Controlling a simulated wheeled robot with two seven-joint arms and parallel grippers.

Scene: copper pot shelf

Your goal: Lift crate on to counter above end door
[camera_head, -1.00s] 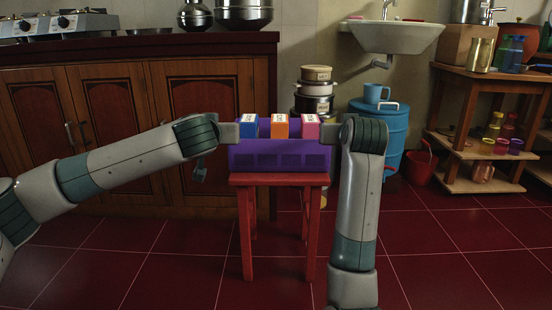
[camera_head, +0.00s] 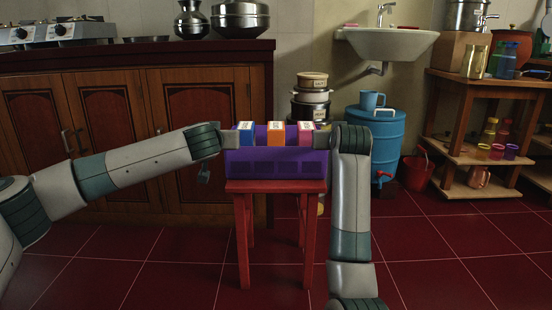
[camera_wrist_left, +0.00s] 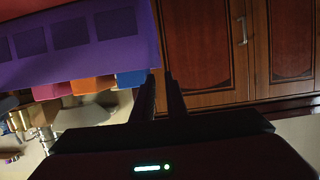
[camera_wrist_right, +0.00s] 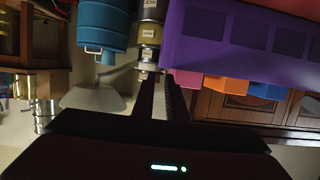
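The purple crate (camera_head: 275,164) sits on a red stool (camera_head: 276,187) and holds three boxes: blue (camera_head: 245,133), orange (camera_head: 276,134) and pink (camera_head: 305,134). My left gripper (camera_head: 228,140) is at the crate's left end, and my right gripper (camera_head: 325,140) at its right end. In the left wrist view the fingers (camera_wrist_left: 160,78) are close together at the crate's end wall. In the right wrist view the fingers (camera_wrist_right: 160,78) are likewise close together at the other end wall. Both look shut on these walls, though the contact is dark. The counter (camera_head: 150,48) is behind, at the left.
The wooden cupboard doors (camera_head: 115,115) are under the counter. A stove (camera_head: 60,32) and metal pots (camera_head: 240,18) stand on it; the pots are near its right end. A sink (camera_head: 388,43), blue drum (camera_head: 375,140) and shelf (camera_head: 480,130) are at the right. Floor is clear around the stool.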

